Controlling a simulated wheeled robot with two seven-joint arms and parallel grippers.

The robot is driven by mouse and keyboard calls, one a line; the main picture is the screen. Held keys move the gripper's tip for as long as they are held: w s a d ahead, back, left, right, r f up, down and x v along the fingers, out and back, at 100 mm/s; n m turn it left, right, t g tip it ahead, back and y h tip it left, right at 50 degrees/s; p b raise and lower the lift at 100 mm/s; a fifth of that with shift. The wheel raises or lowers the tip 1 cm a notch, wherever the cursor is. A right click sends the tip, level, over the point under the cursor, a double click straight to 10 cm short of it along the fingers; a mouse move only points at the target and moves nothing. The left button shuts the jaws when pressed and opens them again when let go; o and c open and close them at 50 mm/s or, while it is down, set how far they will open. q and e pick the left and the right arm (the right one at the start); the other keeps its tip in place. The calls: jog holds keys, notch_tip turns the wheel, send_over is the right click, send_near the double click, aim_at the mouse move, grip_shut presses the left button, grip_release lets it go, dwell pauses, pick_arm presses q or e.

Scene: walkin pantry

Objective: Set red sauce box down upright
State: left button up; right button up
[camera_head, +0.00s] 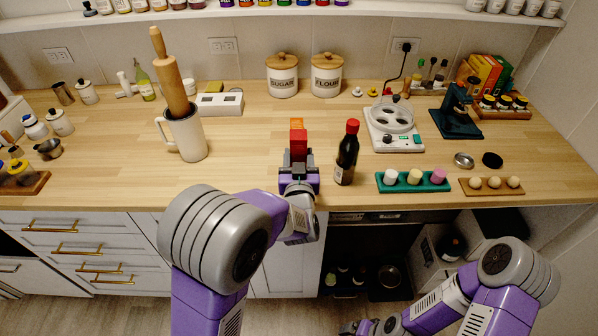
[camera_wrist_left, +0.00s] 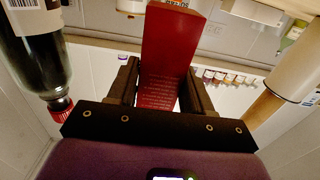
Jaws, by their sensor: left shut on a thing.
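The red sauce box (camera_head: 298,142) has an orange patch at its top end and stands out beyond my left gripper (camera_head: 298,167) at the counter's front. The left gripper is shut on it. In the left wrist view, the red box (camera_wrist_left: 172,60) lies between the two dark fingers (camera_wrist_left: 168,88), with small print on its face. Its lower end is hidden by the gripper in the head view, and I cannot tell if it touches the counter (camera_head: 250,165). My right gripper (camera_head: 368,327) is low at the bottom edge, too small to read.
A dark bottle with a red cap (camera_head: 347,155) stands close to the right of the box. A white pitcher (camera_head: 187,135) with a rolling pin stands left. Sugar (camera_head: 283,80) and flour (camera_head: 327,80) jars stand behind. Bare counter lies between pitcher and box.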

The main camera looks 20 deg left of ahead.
pick_arm(q)
jog(key=shift+f+b, duration=0.7)
jog(key=shift+f, duration=1.2)
jog(key=shift+f, duration=0.15)
jog(key=o, duration=1.1)
jog(key=shift+o, duration=0.2)
